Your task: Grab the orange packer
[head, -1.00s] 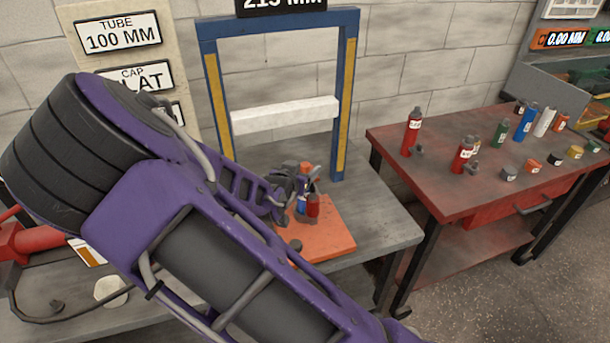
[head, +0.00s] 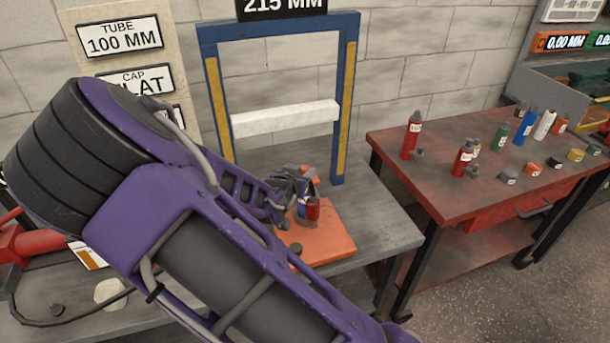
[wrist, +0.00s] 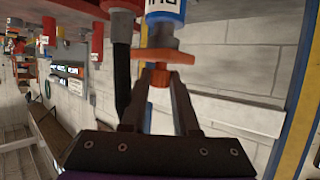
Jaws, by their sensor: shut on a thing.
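The orange packer (wrist: 164,57) has a wide disc and a narrow stem in the wrist view, where the scene appears upside down. My gripper (wrist: 158,82) is shut on its stem. The blue tube (head: 302,209) stands upright on the board under the gripper.
A red bottle (head: 313,209) stands close beside the blue tube. A blue and yellow frame (head: 212,105) with a white crossbar (head: 285,117) rises behind. A red table (head: 450,190) at right holds several bottles and caps. A small dark knob (head: 296,248) lies on the board's near left.

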